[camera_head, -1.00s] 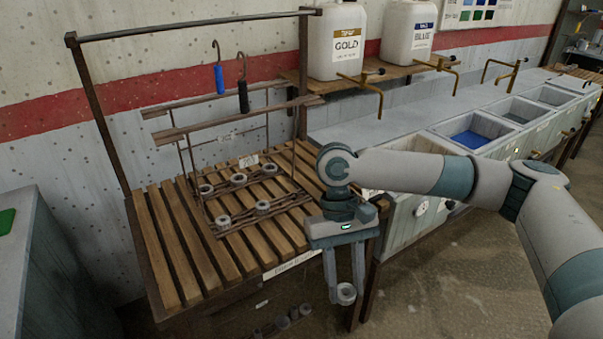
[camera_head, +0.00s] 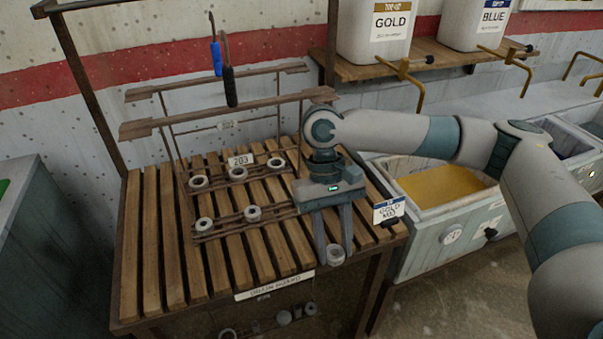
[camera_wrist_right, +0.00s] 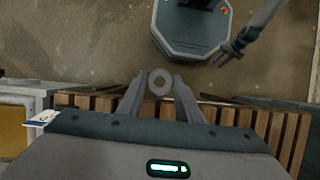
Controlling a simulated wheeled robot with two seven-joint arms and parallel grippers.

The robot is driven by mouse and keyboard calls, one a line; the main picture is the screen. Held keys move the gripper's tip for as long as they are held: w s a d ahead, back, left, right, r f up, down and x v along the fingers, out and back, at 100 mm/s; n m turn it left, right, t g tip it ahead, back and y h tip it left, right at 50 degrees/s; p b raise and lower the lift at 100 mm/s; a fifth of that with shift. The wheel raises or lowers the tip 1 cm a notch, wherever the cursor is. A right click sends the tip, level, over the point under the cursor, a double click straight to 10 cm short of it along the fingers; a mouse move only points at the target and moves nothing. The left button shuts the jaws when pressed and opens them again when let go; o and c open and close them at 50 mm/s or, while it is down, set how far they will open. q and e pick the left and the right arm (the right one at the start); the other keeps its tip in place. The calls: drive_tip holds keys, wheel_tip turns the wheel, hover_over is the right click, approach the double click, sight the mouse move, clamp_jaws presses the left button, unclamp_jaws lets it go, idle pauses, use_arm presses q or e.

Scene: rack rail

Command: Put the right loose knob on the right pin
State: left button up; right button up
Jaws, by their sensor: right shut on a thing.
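My right gripper (camera_head: 334,254) is shut on a grey ring-shaped knob (camera_head: 335,255), held at the fingertips over the front right of the slatted drain board. The wrist view shows the knob (camera_wrist_right: 159,83) between the fingertips, its hole facing that camera. The rack (camera_head: 228,194) stands on the board to the left. Its front rail carries knobs at left (camera_head: 204,225) and middle (camera_head: 253,213); its right end is hidden behind my gripper. The back rail carries 3 knobs, one at its right (camera_head: 277,164). My left gripper (camera_wrist_right: 228,50) shows small and dark near the floor in the wrist view.
The drain board (camera_head: 150,250) has bare slats to the left. A gold vat (camera_head: 440,186) and a small sign (camera_head: 389,210) stand right of my gripper. More knobs (camera_head: 284,317) lie below the board.

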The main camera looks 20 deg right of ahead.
use_arm(q)
drive_tip(key=shift+s, duration=0.1)
use_arm(e)
drive_tip(key=shift+w, duration=0.1)
